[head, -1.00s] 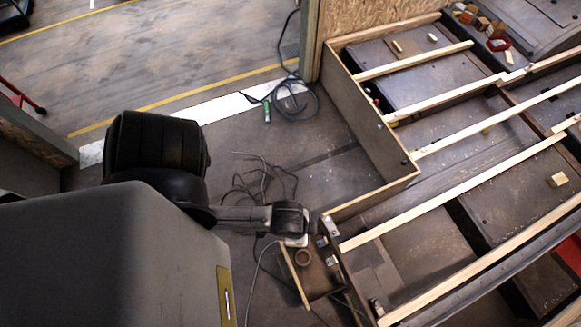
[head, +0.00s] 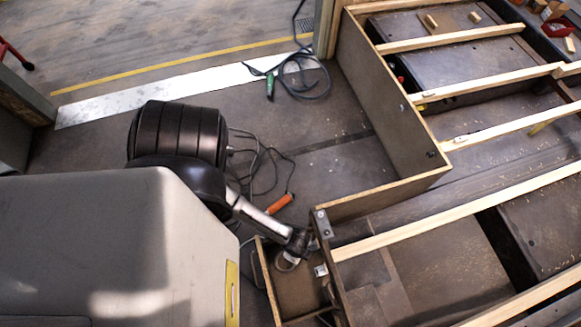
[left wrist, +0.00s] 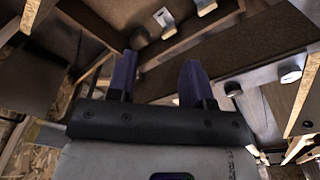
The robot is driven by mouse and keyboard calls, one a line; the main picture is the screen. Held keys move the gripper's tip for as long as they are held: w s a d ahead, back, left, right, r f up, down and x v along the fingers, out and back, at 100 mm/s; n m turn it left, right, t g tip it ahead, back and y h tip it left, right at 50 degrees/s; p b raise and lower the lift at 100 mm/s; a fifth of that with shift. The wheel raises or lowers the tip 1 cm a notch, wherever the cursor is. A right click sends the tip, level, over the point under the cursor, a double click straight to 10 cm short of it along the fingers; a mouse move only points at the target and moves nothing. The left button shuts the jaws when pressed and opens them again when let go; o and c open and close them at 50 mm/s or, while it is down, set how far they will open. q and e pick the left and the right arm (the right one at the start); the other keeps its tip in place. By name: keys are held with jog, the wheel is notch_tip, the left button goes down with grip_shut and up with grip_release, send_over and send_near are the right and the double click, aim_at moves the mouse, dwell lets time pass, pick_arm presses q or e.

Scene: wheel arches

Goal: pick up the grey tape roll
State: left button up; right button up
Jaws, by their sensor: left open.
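The tape roll (head: 286,263) shows in the head view as a small ring in the shallow wooden box (head: 262,275), partly covered by my gripper. My left gripper (head: 297,246) reaches in from the left and is over the box's far end, close to the roll. In the left wrist view my gripper's two purple fingers (left wrist: 157,82) stand apart with nothing between them. A small grey rounded thing lies beyond the left finger there; I cannot tell whether it is the roll. My right gripper is not in view.
A tall wooden frame wall (head: 385,120) and long pale slats (head: 450,215) stand to the right. A metal bracket (head: 323,224) sits on the box's edge. An orange-handled tool (head: 280,203), loose cables (head: 255,160) and a green tool (head: 270,85) lie on the floor.

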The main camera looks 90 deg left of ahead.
pick_arm(q)
jog(key=shift+m+g+y, duration=0.3)
jog(key=shift+m, duration=0.2)
jog(key=a+f+b, duration=0.1)
jog(key=f+b, duration=0.3)
jog(key=f, duration=0.4)
jog(key=s+a+f+b, duration=0.1)
jog(key=f+b, duration=0.4)
jog(key=f, duration=0.2)
jog(key=s+a+f+b, duration=0.1)
jog(key=f+b, duration=0.3)
jog(key=f, duration=0.4)
jog(key=shift+s+a+f, duration=0.2)
jog(key=shift+s+f, duration=0.05)
jog(key=shift+f, duration=0.1)
jog(key=shift+f+b, duration=0.65)
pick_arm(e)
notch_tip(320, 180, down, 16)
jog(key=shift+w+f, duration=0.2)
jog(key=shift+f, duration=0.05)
pick_arm(q)
jog(key=shift+f, duration=0.1)
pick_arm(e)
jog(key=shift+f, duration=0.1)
